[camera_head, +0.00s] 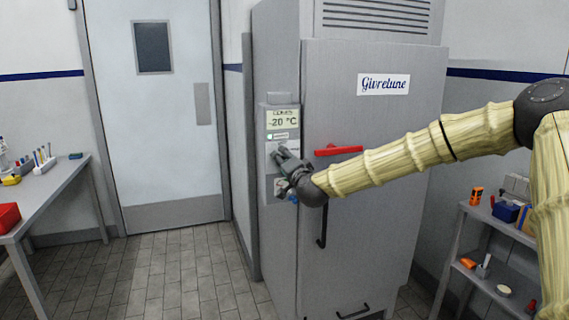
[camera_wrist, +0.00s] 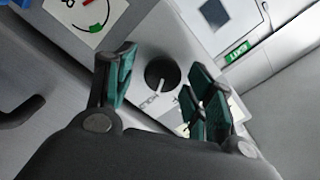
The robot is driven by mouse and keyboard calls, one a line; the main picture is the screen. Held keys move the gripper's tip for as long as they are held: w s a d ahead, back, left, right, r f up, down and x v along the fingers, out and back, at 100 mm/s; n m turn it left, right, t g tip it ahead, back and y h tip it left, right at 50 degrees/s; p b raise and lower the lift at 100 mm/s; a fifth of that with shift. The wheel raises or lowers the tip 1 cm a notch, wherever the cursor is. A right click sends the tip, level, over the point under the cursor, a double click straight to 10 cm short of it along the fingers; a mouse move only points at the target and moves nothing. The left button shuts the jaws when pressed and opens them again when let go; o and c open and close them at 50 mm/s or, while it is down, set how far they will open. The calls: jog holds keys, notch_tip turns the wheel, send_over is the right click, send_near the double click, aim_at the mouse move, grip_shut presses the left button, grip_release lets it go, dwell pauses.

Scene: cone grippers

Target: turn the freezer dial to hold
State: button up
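The freezer dial (camera_wrist: 158,70) is a round dark knob with a white pointer, seen in the wrist view. The pointer faces down in that picture, close to small lettering (camera_wrist: 147,101) that may read HOLD. My gripper (camera_wrist: 162,68) is open, with one green-padded finger left of the knob and the others right of it. I see no clear contact. In the head view my gripper (camera_head: 284,157) is at the freezer's control panel (camera_head: 267,187) and hides the dial. The panel's display (camera_head: 282,121) reads -20 °C above a green indicator.
The freezer (camera_head: 372,120) has a red handle (camera_head: 338,150) close to my arm and a black handle (camera_head: 322,228) below. A table (camera_head: 42,200) stands left and a shelf (camera_head: 490,265) right, both holding small items. Floor before the door (camera_head: 150,110) is clear.

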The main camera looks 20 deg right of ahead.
jog(key=s, duration=1.2)
jog(key=shift+d, duration=0.2)
jog(key=s+a+f+n+g+y, duration=0.1)
jog(key=s+a+f+n+g, duration=0.3)
jog(key=f, duration=0.9)
jog(key=s+a+f+g+p, duration=0.1)
jog(key=s+a+f+g, duration=0.1)
jog(key=s+f, duration=0.8)
jog(key=s+a+f+n+g+y, duration=0.1)
jog(key=s+a+f+n+g, duration=0.15)
jog(key=f, duration=1.35)
jog(key=s+d+f+n+g+h, duration=0.1)
jog(key=s+f+g, duration=0.2)
jog(key=s+f, duration=0.3)
jog(key=s+d+f+n+g, duration=0.1)
jog(key=s+f, duration=0.5)
jog(key=s, duration=1.1)
jog(key=s+d+f+n+g+h, duration=0.1)
jog(key=s+f+g, duration=0.4)
jog(key=s, duration=0.7)
notch_tip(320, 180, down, 2)
jog(key=shift+f+n+h+p, duration=0.1)
jog(key=shift+n+h+p, duration=0.25)
jog(key=shift+n, duration=0.5)
jog(key=shift+d+g, duration=0.1)
jog(key=shift+g, duration=0.15)
